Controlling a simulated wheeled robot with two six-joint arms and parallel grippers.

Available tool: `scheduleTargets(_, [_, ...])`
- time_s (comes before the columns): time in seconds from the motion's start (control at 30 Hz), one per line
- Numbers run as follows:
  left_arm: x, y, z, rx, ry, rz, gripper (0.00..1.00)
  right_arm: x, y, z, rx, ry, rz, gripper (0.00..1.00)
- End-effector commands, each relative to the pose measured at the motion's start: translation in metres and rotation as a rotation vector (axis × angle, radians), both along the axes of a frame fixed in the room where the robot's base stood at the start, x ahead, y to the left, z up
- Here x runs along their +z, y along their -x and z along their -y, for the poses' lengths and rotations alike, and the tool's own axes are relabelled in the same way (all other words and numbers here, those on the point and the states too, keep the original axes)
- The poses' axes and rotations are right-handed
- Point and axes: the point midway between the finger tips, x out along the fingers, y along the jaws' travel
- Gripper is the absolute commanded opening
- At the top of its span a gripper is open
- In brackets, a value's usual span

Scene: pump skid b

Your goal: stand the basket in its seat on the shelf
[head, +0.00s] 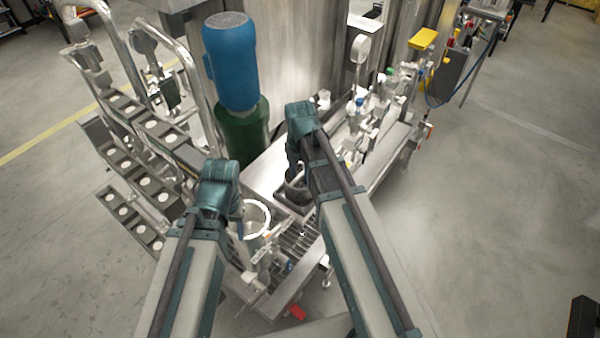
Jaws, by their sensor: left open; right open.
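The basket (296,190) looks like a small dark mesh cylinder with a pale loop handle on top. It stands on the metal shelf in the middle of the head view, at a dark square base that seems to be its seat (282,198). My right gripper (294,172) is open and points down just above the basket, close to the handle. I cannot tell whether it touches it. My arm hides part of the basket's right side. My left gripper (236,214) is open and empty, left of a pale open-topped housing (256,218); its fingertips are hard to make out.
A blue and green motor (232,65) stands behind the shelf. Pipes and valves (365,115) line the right side. Stepped racks with pale discs (150,185) stand at the left. A slotted grate (300,238) lies in front.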

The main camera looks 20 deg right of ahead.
Motion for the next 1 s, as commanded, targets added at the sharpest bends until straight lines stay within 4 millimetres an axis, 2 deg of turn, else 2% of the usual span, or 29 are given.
scheduleTargets(0.37, [0.003,0.000,0.000,0.000,0.000,0.000,0.57,0.003,0.000,0.000,0.000,0.000,0.000,0.47])
scheduleTargets(1.0, [0.040,0.000,0.000,-0.001,0.000,0.000,0.57,0.040,0.000,0.000,0.000,0.000,0.000,0.47])
